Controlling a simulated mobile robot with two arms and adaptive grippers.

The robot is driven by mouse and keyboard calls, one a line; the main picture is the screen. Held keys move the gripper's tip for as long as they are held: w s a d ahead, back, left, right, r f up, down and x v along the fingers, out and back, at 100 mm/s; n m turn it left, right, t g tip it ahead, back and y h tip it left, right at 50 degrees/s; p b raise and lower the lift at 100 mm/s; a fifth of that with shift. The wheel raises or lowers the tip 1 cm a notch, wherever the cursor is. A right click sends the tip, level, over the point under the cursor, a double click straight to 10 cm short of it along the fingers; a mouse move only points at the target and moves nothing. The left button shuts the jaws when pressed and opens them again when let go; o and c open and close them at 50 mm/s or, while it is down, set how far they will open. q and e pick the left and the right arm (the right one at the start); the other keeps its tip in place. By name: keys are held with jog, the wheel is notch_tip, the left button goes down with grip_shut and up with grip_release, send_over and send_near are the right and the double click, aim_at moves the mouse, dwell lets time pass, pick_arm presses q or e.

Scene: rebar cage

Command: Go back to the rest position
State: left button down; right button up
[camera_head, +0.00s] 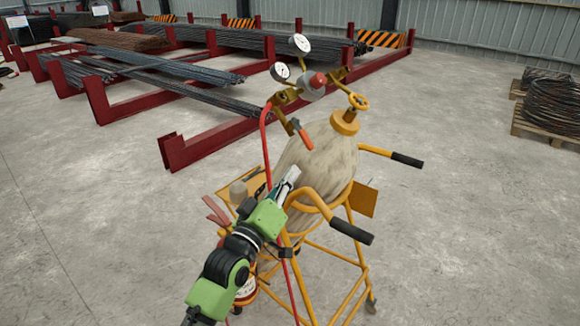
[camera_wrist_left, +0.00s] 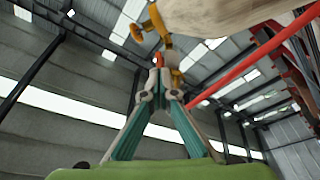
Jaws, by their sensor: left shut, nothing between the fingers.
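My left gripper (camera_head: 288,180) shows in the head view, its arm coming up from the bottom left. Its green body and fingers are in front of a worn beige gas cylinder (camera_head: 322,160) on a yellow cart (camera_head: 338,262). In the left wrist view the fingers of my left gripper (camera_wrist_left: 160,75) meet at the tips with nothing between them. The cylinder's side (camera_wrist_left: 225,15) fills the top of that view. Whether the gripper touches the cylinder I cannot tell. My right gripper is in neither view.
The cart has black-gripped handles (camera_head: 350,231) close to the gripper. A red hose (camera_head: 265,145) hangs from the gauges (camera_head: 300,43) and passes by the arm. Red racks (camera_head: 205,145) with rebar stand behind. Wire coils (camera_head: 553,105) lie on a pallet at right. The floor at left is clear.

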pick_arm(q)
jog(key=s+a+f+g+y, duration=0.2)
jog(key=s+a+f, duration=0.25)
jog(key=f, duration=1.15)
jog(key=s+a+f+m+g+y+b, duration=0.1)
jog(key=s+a+f+g+y, duration=0.4)
jog(key=f, duration=1.2)
jog(key=s+a+f, duration=0.4)
jog(key=s+f, duration=0.2)
jog(key=f, duration=1)
jog(key=s+a+f+m+g+y, duration=0.1)
jog(key=s+a+f+g, duration=0.15)
jog(key=s+f, duration=0.6)
jog(key=s+a+f+m+g+y, duration=0.15)
jog(key=s+a+f, duration=0.25)
jog(key=s+f, duration=0.5)
jog(key=s+a+f+g, duration=0.2)
jog(key=s+a+f, duration=0.1)
jog(key=s, duration=1)
jog(key=s+a+f+g+y, duration=0.1)
jog(key=s+a+f+g, duration=0.2)
jog(key=s, duration=1)
jog(key=shift+a+f+m, duration=0.45)
jog(key=shift+a+f, duration=0.1)
jog(key=shift+f, duration=0.15)
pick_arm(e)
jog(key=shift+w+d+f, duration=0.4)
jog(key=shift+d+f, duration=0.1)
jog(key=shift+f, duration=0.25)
